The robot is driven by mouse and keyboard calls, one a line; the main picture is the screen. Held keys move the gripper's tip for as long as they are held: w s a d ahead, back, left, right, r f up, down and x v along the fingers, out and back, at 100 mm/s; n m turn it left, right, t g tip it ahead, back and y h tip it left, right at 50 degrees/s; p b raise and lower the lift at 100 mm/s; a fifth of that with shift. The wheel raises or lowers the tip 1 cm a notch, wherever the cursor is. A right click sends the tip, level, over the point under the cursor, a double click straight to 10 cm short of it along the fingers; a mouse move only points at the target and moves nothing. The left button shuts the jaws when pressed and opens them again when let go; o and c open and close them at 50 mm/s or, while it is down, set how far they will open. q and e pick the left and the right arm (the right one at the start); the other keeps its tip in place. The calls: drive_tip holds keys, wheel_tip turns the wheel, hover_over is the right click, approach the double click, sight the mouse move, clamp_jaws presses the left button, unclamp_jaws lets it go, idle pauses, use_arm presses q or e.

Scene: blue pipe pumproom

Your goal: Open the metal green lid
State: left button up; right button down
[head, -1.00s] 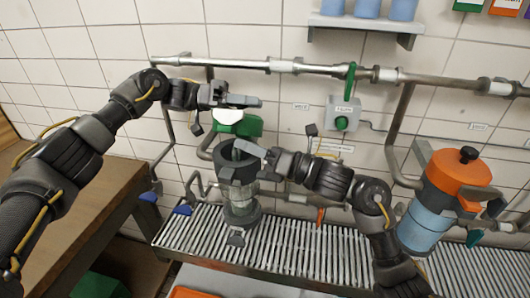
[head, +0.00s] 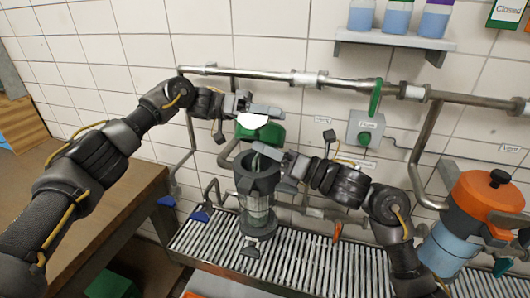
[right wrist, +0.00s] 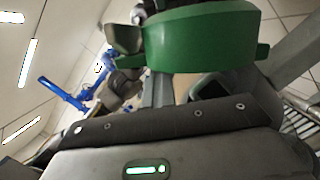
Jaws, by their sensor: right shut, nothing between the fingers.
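The green lid (head: 273,134), with a pale top (head: 250,121), sits above and behind the rim of a dark grey vessel (head: 256,182) with a clear lower body. The vessel's dark opening shows in front of the lid. My left gripper (head: 266,110) is at the lid's upper side, over the pale part; its fingers are seen edge-on, and I cannot tell whether they touch it. My right gripper (head: 266,151) is shut and empty, just below the lid at the vessel's mouth. In the right wrist view the green lid (right wrist: 205,38) fills the upper middle, close to the gripper.
The vessel stands on a slatted metal rack (head: 305,262). A pipe with a green handle (head: 375,97) runs along the wall behind. An orange-topped blue container (head: 455,235) stands at the right. A wooden table (head: 100,195) is at the left. A shelf (head: 395,38) holds bottles above.

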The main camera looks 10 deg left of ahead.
use_arm(q)
drive_tip(key=shift+o, duration=1.4)
drive_tip(key=shift+s, duration=0.1)
use_arm(e)
drive_tip(key=shift+w+d+r, duration=0.1)
drive_tip(key=shift+r, duration=0.15)
use_arm(q)
drive_tip(key=shift+a, duration=0.1)
